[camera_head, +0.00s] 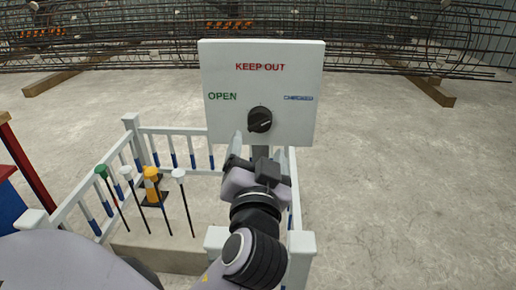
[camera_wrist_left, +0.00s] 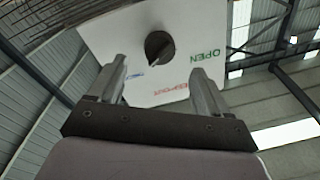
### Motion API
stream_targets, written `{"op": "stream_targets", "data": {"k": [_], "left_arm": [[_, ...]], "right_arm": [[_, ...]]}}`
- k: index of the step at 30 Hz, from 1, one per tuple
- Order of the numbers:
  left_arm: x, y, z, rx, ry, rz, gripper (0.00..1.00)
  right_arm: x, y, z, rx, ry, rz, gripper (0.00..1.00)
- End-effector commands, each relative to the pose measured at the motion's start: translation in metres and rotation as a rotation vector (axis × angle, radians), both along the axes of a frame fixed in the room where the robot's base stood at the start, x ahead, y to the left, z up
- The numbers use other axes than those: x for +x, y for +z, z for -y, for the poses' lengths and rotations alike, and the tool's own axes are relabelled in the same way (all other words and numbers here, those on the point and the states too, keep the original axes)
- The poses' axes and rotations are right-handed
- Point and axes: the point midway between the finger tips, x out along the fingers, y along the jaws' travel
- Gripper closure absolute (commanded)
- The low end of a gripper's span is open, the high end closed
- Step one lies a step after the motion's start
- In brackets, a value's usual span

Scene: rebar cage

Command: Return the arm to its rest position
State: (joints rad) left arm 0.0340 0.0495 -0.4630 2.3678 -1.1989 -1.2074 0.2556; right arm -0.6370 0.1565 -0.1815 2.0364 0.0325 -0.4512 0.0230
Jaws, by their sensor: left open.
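A white sign board (camera_head: 225,60) carries red "KEEP OUT" text, green "OPEN" text at left and a small blue label at right. A black rotary knob (camera_head: 260,119) sits at its lower middle. My left gripper (camera_head: 264,150) is just below and in front of the knob, its fingers apart with nothing between them. In the left wrist view the board (camera_wrist_left: 108,34) appears turned over. The knob (camera_wrist_left: 159,46) shows beyond and between the open fingertips (camera_wrist_left: 156,78), clear of both. My right gripper is not in view.
A low white railing (camera_head: 175,131) surrounds the post. Several thin rods with green and white caps (camera_head: 179,173) and a yellow-orange object (camera_head: 151,185) stand inside it. A long rebar cage (camera_head: 130,40) lies behind on timbers (camera_head: 428,91). The concrete floor at right (camera_head: 410,190) is clear.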

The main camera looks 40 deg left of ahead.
Motion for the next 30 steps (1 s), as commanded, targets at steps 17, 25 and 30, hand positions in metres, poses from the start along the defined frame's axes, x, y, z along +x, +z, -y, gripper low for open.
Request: {"op": "stream_targets", "data": {"k": [17,25,30], "left_arm": [[0.015,-0.038,0.016,0.004,-0.136,-0.147,0.22],[-0.008,-0.167,0.054,-0.169,-0.489,-0.474,0.22],[-0.061,-0.226,0.062,-0.378,-0.604,-0.581,0.22]], "right_arm": [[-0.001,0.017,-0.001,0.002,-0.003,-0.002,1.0],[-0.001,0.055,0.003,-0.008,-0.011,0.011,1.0],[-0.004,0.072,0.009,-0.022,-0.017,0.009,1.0]]}}
